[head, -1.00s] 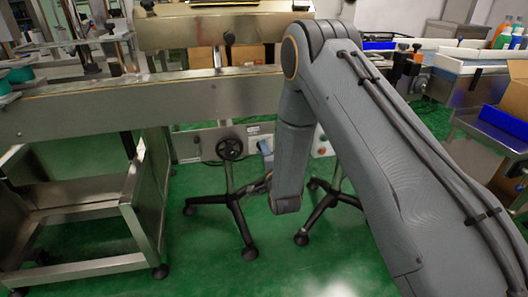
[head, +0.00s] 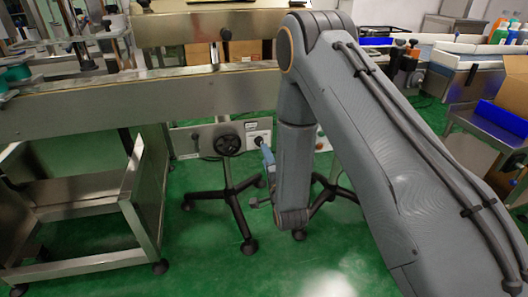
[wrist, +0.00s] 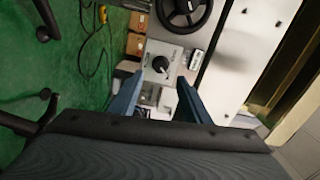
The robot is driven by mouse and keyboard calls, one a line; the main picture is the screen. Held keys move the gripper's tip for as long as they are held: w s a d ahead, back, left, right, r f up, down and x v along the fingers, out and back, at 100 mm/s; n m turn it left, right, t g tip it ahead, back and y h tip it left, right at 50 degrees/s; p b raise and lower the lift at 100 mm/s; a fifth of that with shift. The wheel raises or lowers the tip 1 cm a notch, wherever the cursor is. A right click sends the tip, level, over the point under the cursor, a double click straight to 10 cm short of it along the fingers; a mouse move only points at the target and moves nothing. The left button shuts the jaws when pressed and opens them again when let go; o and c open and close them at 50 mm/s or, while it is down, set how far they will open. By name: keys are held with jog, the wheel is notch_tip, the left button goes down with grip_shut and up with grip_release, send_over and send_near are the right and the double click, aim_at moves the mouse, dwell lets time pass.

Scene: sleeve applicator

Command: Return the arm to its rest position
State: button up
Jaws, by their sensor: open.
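My arm reaches out from the lower right in the head view, bends at a raised elbow and hangs down in front of the machine. My gripper (head: 268,160) shows there only as a small blue-grey part, mostly hidden behind the hanging arm link. In the wrist view the two blue fingers of my gripper (wrist: 160,96) stand apart with nothing between them. Beyond them is a grey control panel with a black knob (wrist: 161,64).
A long steel machine beam (head: 180,100) crosses behind the arm. A handwheel (head: 228,145) and wheeled stand legs (head: 232,195) are close to the gripper. A steel frame table (head: 75,200) stands left, a blue bin (head: 500,120) right. Green floor in front is open.

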jog(key=shift+s+d, duration=0.15)
jog(key=shift+s, duration=0.25)
jog(key=s+d+r+n+g+h, duration=0.2)
jog(key=s+r+n+g, duration=0.3)
jog(key=r+n+g, duration=0.25)
jog(key=s+d+r+n+g+h, duration=0.1)
jog(key=s+d+r+n+g, duration=0.25)
jog(key=s, duration=0.75)
jog(key=s+d+r+n+g+h, duration=0.1)
jog(key=s+d+r+n+g, duration=0.25)
jog(key=s, duration=0.75)
jog(key=s+d+r+n+g, duration=0.2)
jog(key=s+d+r+g, duration=0.15)
jog(key=s, duration=0.65)
jog(key=d+r+m+h+p, duration=0.1)
jog(key=d+r+m+p, duration=0.2)
jog(key=d+r+p, duration=0.5)
notch_tip(320, 180, up, 2)
jog(key=p, duration=1)
jog(key=shift+d+r+t, duration=0.2)
jog(key=shift+r+t, duration=0.05)
jog(key=shift+t, duration=0.05)
